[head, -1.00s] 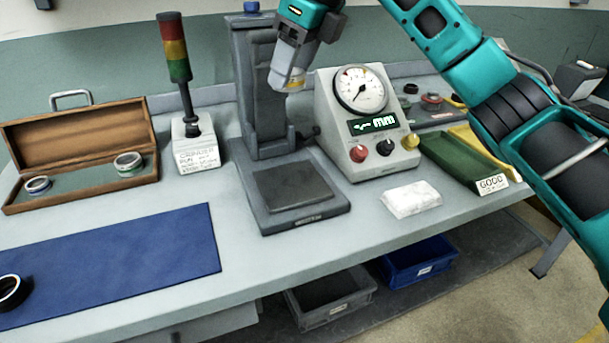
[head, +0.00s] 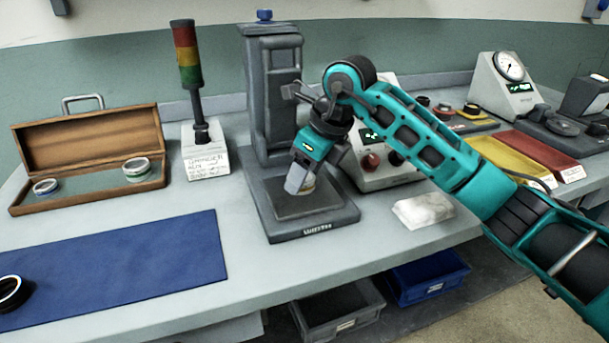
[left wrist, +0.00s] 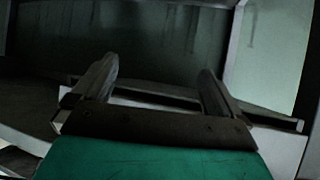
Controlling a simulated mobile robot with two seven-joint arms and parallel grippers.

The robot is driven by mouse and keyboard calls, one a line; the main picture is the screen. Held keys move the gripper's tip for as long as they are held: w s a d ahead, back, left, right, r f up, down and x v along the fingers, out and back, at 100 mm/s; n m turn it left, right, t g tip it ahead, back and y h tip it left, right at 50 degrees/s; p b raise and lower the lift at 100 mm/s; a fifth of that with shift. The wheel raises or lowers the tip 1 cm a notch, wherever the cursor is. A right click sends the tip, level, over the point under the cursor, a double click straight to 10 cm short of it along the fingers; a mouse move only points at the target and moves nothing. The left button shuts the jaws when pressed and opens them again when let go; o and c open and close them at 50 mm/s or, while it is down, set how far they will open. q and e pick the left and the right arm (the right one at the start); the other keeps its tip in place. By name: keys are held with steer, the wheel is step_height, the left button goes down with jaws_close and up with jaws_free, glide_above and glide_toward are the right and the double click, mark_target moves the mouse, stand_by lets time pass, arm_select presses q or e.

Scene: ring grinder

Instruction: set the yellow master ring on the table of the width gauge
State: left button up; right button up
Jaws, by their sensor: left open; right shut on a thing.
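The width gauge stands at the middle of the bench in the head view, with a grey column (head: 272,95) and a flat dark table (head: 325,207) at its foot. My right gripper (head: 301,181) reaches in from the right and points down over that table. It is shut on the yellow master ring (head: 308,184), of which only a small pale part shows behind the fingers. The ring is low over the table; I cannot tell whether it touches. My left gripper (left wrist: 155,85) is open and empty in the left wrist view, and out of the head view.
An open wooden case (head: 90,190) holds two rings at the left, beside a signal tower (head: 187,55). A blue mat (head: 120,265) with a black ring (head: 12,292) lies in front. A white cloth (head: 424,210) lies nearby.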

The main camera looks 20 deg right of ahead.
steer(key=shift+f, duration=0.3)
steer(key=shift+f, duration=0.15)
steer(key=o, duration=1.1)
steer(key=shift+r, duration=0.4)
arm_select(q)
steer(key=shift+s+a+p, duration=0.2)
steer(key=shift+a+p, duration=0.15)
steer(key=shift+p, duration=0.25)
arm_select(e)
steer(key=v, duration=1.1)
steer(key=shift+s+d+r, duration=0.15)
steer(key=shift+d+r, duration=0.05)
steer(key=shift+r, duration=0.1)
arm_select(q)
steer(key=shift+d+r, duration=0.1)
steer(key=shift+r, duration=0.05)
